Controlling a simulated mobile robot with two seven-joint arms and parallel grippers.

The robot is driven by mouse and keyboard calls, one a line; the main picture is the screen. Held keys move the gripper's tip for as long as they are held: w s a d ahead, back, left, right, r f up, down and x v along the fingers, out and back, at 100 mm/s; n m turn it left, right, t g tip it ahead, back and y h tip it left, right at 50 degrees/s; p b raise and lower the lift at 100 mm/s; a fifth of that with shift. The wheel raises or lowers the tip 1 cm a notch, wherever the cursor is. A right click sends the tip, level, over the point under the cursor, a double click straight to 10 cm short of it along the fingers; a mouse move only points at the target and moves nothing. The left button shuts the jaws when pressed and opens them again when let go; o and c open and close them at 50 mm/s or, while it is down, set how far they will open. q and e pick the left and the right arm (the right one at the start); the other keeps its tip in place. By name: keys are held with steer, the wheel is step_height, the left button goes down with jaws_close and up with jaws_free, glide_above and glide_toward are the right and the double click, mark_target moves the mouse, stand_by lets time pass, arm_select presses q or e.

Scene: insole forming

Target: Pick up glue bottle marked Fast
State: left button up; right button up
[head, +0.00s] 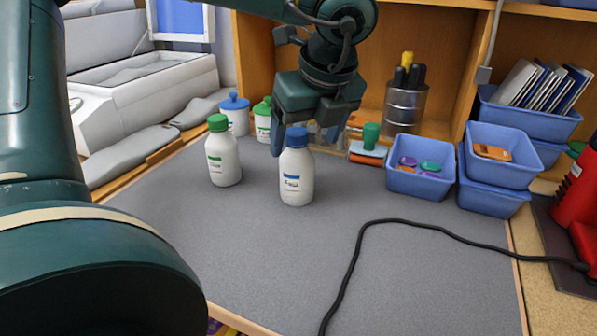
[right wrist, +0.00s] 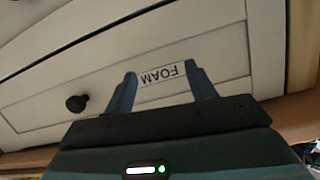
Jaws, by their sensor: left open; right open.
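A white bottle with a blue cap and blue label (head: 297,180) stands upright on the grey mat. A white bottle with a green cap and green label (head: 223,162) stands to its left. The label print is too small to read, so I cannot tell which is marked Fast. My left gripper (head: 305,138) is open, fingers downward, at the blue-capped bottle's top; its left finger shows beside the blue cap. I cannot tell whether it touches. My right gripper (right wrist: 161,76) is open and empty, facing a pale drawer front (right wrist: 200,40) labelled FOAM.
A blue-lidded jar (head: 236,117) and another green-capped bottle (head: 263,122) stand behind. Blue bins (head: 420,183) and a pen cup (head: 404,108) are at the back right. A black cable (head: 420,224) crosses the mat (head: 250,260), whose front is otherwise clear.

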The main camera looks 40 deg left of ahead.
mark_target(300, 148)
arm_select(q)
steer(key=x, duration=0.6)
steer(key=shift+a+f, duration=0.2)
steer(key=shift+a, duration=0.25)
steer(key=shift+r, duration=0.1)
steer(key=c, duration=1.2)
steer(key=shift+w, duration=0.1)
steer(key=shift+c, duration=0.2)
